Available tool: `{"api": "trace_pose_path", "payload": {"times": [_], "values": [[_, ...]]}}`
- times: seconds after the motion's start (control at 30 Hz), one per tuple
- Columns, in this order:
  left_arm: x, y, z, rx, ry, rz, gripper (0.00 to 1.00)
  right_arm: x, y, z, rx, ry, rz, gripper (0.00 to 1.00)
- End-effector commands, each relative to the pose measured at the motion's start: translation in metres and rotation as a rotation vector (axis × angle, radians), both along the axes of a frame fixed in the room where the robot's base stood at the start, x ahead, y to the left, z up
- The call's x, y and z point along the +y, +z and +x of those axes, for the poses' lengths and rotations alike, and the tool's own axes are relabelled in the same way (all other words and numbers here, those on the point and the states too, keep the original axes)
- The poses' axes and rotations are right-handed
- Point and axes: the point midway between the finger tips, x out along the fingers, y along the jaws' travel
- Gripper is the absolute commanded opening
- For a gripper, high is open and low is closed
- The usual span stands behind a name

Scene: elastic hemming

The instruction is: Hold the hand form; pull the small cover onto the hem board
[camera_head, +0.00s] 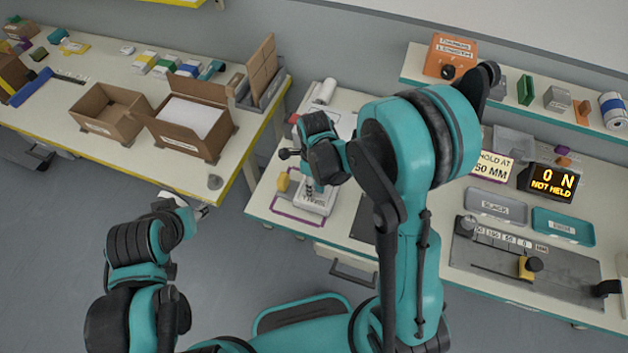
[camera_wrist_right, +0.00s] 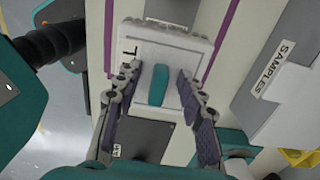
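My right gripper (camera_head: 313,190) hangs over a white block (camera_head: 318,206) on the right-hand bench. In the right wrist view its fingers (camera_wrist_right: 157,72) are open, one on each side of a small teal upright piece (camera_wrist_right: 157,86) on that white block (camera_wrist_right: 150,35). I cannot tell whether the fingers touch it, or whether it is the hand form. My left gripper (camera_head: 203,211) is over the gap left of this bench, away from the block; its fingers are too small to read. A grey board with a scale and a yellow slider (camera_head: 525,268) lies at right. I cannot pick out the small cover.
A display (camera_head: 551,186) reads "0 N NOT HELD", beside a "HOLD AT 60 MM" sign (camera_head: 492,167). A grey "SLACK" tray (camera_head: 497,207) and a teal tray (camera_head: 563,227) lie in front. A yellow piece (camera_head: 283,183) is near the block. Open cartons (camera_head: 190,140) stand on the left bench.

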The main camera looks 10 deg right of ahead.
Motion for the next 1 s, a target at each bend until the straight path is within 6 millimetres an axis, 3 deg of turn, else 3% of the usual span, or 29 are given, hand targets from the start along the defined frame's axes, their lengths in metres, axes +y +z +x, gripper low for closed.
{"api": "trace_pose_path", "payload": {"times": [0.1, 0.27, 0.3, 0.37, 0.4, 0.5, 0.77, 1.0], "values": [[0.000, 0.000, 0.000, 0.000, 0.000, 0.000, 0.40, 0.000, 0.000, 0.000, 0.000, 0.000, 0.000, 0.40], [0.000, 0.000, 0.000, 0.000, 0.000, 0.000, 0.40, 0.000, 0.000, 0.000, 0.000, 0.000, 0.000, 0.00], [0.000, 0.000, 0.000, 0.000, 0.000, 0.000, 0.40, 0.000, 0.000, 0.000, 0.000, 0.000, 0.000, 0.00], [0.000, 0.000, 0.000, 0.000, 0.000, 0.000, 0.40, 0.000, 0.001, 0.000, 0.000, 0.000, 0.000, 0.00], [0.000, 0.000, 0.000, 0.000, 0.000, 0.000, 0.40, 0.000, 0.001, 0.000, 0.000, 0.000, 0.000, 0.17], [0.000, 0.000, 0.000, 0.000, 0.000, 0.000, 0.40, 0.000, 0.001, 0.000, 0.000, 0.000, 0.000, 0.39], [0.000, 0.000, 0.000, 0.000, 0.000, 0.000, 0.40, 0.000, 0.001, 0.000, 0.000, 0.000, 0.000, 0.39], [0.000, 0.000, 0.000, 0.000, 0.000, 0.000, 0.40, 0.000, 0.015, 0.000, 0.000, 0.000, 0.000, 0.39]]}}
